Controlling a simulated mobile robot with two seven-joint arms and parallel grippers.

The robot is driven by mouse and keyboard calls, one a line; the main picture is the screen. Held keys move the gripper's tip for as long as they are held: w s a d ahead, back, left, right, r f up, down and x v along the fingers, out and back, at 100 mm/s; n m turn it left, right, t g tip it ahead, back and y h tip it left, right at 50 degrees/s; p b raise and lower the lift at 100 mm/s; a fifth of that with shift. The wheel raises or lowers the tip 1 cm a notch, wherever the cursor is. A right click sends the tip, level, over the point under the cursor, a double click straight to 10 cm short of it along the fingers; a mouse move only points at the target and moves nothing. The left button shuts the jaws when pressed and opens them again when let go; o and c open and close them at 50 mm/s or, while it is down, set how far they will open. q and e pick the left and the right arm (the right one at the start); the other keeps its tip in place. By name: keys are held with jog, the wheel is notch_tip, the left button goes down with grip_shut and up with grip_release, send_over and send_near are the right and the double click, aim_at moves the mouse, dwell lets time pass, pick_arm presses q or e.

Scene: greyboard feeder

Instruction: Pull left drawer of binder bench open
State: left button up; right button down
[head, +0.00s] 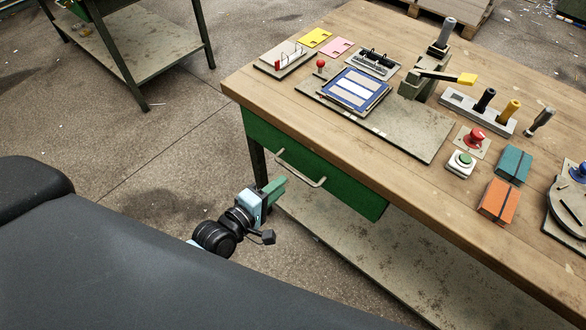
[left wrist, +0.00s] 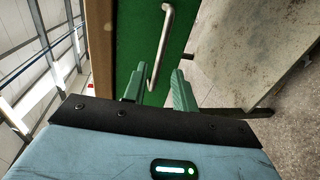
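The left drawer (head: 340,188) of the binder bench (head: 258,93) has a green front that looks closed under the wooden top. Its pale bar handle (head: 301,168) runs across the front; in the left wrist view the handle (left wrist: 161,45) stands ahead of the fingers, in line with the gap between them. My left gripper (head: 278,186) is just in front of and below the handle in the head view. Whether a finger touches the handle cannot be told. My right gripper is in neither view.
The bench top holds a binding press (head: 428,85), a blue-framed sheet (head: 356,90), buttons and small boxes. A lower shelf (head: 350,240) lies under the drawer. Another table (head: 140,45) stands at the upper left. The floor left of the bench is open.

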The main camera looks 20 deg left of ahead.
aim_at(295, 174)
pick_arm(q)
jog(key=shift+x, duration=3.85)
jog(key=shift+c, duration=0.5)
grip_shut()
